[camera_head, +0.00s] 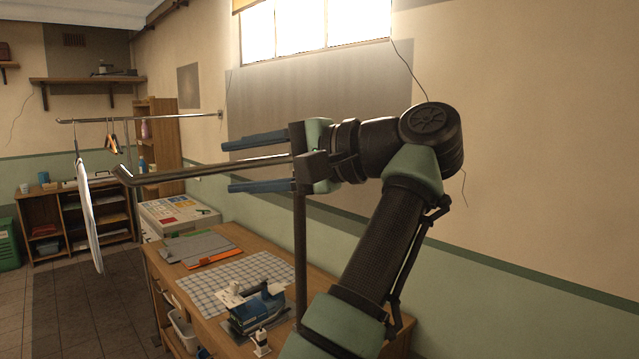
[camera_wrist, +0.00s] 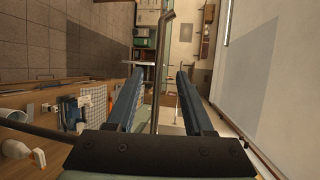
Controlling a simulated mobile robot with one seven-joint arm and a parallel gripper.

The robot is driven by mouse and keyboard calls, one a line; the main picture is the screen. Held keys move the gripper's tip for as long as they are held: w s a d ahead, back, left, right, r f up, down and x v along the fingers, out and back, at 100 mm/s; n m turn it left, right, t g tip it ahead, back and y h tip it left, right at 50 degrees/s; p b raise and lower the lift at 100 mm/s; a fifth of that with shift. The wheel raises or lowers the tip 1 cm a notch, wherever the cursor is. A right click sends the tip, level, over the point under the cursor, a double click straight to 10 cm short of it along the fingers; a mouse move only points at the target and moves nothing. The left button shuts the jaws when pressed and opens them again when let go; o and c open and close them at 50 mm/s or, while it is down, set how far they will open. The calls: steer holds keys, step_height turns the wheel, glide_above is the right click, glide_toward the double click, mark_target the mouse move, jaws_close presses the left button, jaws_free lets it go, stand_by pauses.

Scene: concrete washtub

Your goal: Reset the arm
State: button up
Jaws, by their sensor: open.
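My gripper (camera_head: 229,167) is open, with its two blue fingers apart and pointing left above the workbench. A shiny metal bar (camera_head: 215,168) runs across the gap between the fingers in the head view. The bar also shows between the fingers of my gripper (camera_wrist: 161,72) in the wrist view, as a bent metal bar (camera_wrist: 165,45). I cannot tell whether it lies inside the jaws or in front of or behind them. No held object shows. My arm rises from the lower middle and bends left at the elbow.
The wooden workbench (camera_head: 222,318) holds a blue and white iron-like device (camera_head: 255,308), a small bottle (camera_head: 262,343) and a checked mat (camera_head: 240,280). A white cloth (camera_head: 88,215) hangs at left from a rail (camera_head: 150,118). The wall (camera_head: 530,140) at right is bare.

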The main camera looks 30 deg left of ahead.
steer(key=shift+w, duration=0.1)
steer(key=w+d+f+m+t+h, duration=0.1)
steer(key=w+d+m+t+h, duration=0.15)
steer(key=w+d+t, duration=0.5)
steer(key=w+d+f+m+t+h, duration=0.1)
steer(key=w+d+t+h, duration=0.3)
steer(key=d+t, duration=0.6)
steer(key=s+d+r+n+t+h, duration=0.1)
steer(key=s+d+r+t+h, duration=0.45)
steer(key=s+d, duration=0.35)
steer(key=s+d+r+n+t+h, duration=0.1)
steer(key=s+d+r+t+h, duration=0.1)
steer(key=s, duration=0.4)
steer(key=s+d+r+n+t+h, duration=0.1)
steer(key=s+d+r+t+h, duration=0.1)
steer(key=s, duration=0.5)
steer(key=shift+s+d+r+t, duration=0.3)
steer(key=shift+d+r+t, duration=0.1)
steer(key=shift+r+t, duration=0.45)
steer(key=shift+a, duration=0.1)
